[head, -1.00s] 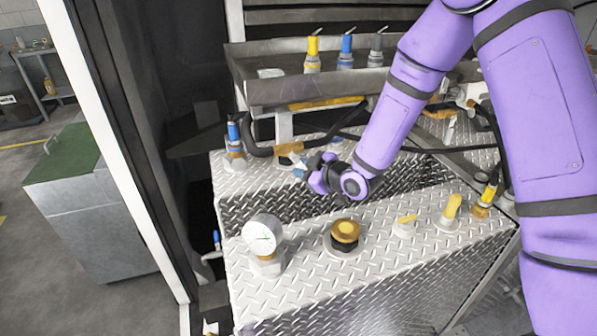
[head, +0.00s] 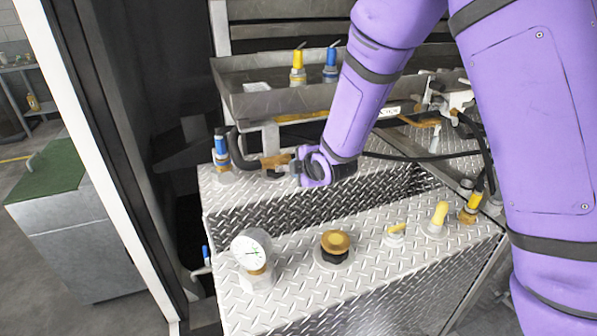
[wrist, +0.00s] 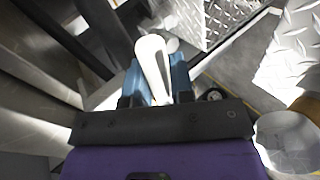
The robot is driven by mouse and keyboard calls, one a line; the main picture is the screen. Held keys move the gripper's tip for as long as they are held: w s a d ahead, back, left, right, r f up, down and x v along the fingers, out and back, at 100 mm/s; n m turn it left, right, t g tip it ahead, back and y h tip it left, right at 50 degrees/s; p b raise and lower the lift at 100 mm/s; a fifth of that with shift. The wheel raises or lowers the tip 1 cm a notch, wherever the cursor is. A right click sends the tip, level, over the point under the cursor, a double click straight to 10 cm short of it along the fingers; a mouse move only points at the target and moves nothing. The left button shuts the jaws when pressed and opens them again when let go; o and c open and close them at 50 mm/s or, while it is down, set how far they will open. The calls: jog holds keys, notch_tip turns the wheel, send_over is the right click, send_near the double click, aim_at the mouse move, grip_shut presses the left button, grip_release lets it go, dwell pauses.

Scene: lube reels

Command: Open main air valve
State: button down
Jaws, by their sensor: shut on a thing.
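In the wrist view, my gripper (wrist: 156,82) has its two blue fingers closed on a pale white lever handle (wrist: 152,58), which stands up between them. In the head view, my gripper (head: 297,170) is low over the back part of the diamond-plate top, beside a brass fitting (head: 275,160) on a black hose. My wrist hides the fingertips and the handle there. Whether this handle belongs to the main air valve cannot be read from any label.
A blue-handled valve (head: 221,150) stands left of my gripper. A metal tray (head: 280,100) lies behind. A dark post (head: 110,150) borders the left.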

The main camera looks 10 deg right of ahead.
jog(key=shift+w+d+r+n+h, duration=0.1)
jog(key=shift+d+r+n+h, duration=0.05)
jog(key=shift+r+n+h, duration=0.4)
dwell(0.4)
jog(key=c, duration=1)
grip_release()
jog(key=shift+s+r, duration=0.15)
jog(key=shift+s, duration=0.2)
jog(key=v, duration=1)
